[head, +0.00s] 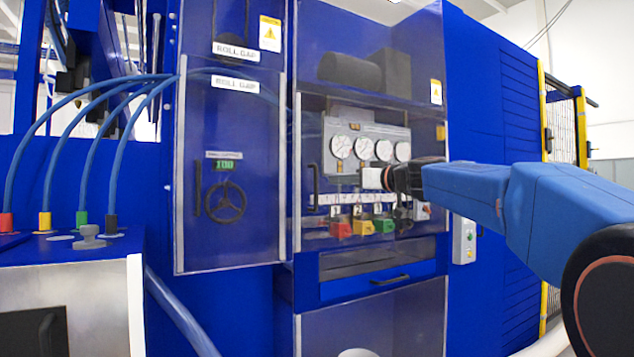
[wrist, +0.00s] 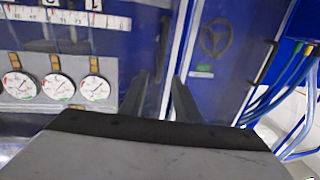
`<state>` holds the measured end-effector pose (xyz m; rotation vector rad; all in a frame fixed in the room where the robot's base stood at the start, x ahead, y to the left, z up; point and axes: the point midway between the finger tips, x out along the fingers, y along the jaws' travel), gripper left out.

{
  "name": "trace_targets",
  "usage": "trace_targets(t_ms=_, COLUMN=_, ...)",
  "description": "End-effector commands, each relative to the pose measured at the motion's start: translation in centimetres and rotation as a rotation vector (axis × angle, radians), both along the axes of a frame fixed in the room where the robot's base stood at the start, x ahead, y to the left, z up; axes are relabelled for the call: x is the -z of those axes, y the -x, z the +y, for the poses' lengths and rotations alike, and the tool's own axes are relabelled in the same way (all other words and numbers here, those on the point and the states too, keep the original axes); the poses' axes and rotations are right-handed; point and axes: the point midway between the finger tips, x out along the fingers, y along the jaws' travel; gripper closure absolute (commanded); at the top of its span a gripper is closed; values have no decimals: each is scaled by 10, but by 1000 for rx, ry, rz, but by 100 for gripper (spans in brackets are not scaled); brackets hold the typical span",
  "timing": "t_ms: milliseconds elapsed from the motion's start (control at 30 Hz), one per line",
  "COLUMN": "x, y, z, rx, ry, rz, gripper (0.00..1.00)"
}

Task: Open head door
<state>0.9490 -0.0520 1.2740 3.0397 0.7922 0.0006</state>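A clear-fronted door (head: 309,245) covers the bay with the gauges; it is closed, with a dark vertical handle (head: 315,187) on its left side. That handle (wrist: 164,43) shows in the wrist view just past my fingertips, roughly in line with the gap between them. My gripper (head: 375,178) is in front of the gauge bay, right of the handle in the head view. In the wrist view its two dark fingers (wrist: 160,76) stand apart with nothing between them. I see no label naming the head door.
To the left is a closed roll gap door (head: 237,130) with a handwheel (head: 225,201) and its own handle (head: 198,187). A drawer handle (head: 390,280) sticks out below the bay. Blue hoses (head: 90,115) run at far left. A yellow-posted fence (head: 562,120) stands right.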

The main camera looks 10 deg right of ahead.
Motion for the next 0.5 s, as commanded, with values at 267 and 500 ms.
trace_targets(t_ms=267, x=1, y=-44, z=25, rx=-2, ry=0, rz=1, gripper=71)
trace_targets(t_ms=500, x=1, y=-79, z=45, rx=-3, ry=0, rz=1, gripper=71)
